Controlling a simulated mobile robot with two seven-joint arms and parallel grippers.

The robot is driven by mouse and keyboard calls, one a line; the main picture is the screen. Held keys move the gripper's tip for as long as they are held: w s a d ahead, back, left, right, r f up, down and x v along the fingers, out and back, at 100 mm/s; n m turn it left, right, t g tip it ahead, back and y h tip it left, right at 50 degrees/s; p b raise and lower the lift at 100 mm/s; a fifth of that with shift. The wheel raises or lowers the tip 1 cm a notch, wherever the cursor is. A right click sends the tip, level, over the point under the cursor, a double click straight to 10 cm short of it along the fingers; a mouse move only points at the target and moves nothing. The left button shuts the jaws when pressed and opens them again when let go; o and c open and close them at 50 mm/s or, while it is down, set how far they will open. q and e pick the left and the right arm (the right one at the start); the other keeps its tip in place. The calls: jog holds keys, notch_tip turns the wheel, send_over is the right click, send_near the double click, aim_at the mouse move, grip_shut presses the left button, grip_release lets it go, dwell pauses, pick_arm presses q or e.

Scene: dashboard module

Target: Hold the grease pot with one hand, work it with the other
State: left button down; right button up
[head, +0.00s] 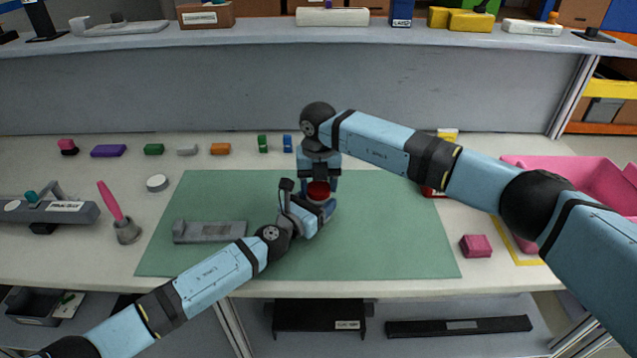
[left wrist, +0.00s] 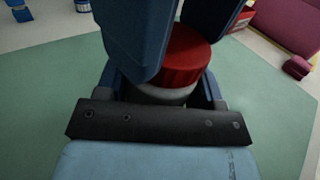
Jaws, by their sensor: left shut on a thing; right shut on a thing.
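The grease pot, with a red lid (head: 318,191) and a pale grey body, stands over the green mat (head: 400,245) near its middle. The lid and body (left wrist: 160,94) also show in the left wrist view. My left gripper (head: 316,208) comes in low from the left and is shut on the pot's body. My right gripper (head: 319,182) points down from above, with its fingers shut on either side of the red lid. The lid sits on the body, and I cannot tell whether it has turned. The pot's underside is hidden by my left gripper.
A grey tray-like part (head: 209,232) lies on the mat's left. A brush with a pink handle (head: 109,200) stands in a grey cup left of the mat. A pink block (head: 475,246) and pink bin (head: 600,185) are at right. Several small coloured blocks line the back.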

jog(key=n, duration=0.3)
jog(key=shift+n, duration=0.4)
jog(key=n, duration=1.1)
jog(key=shift+r, duration=0.15)
jog(key=shift+r, duration=1)
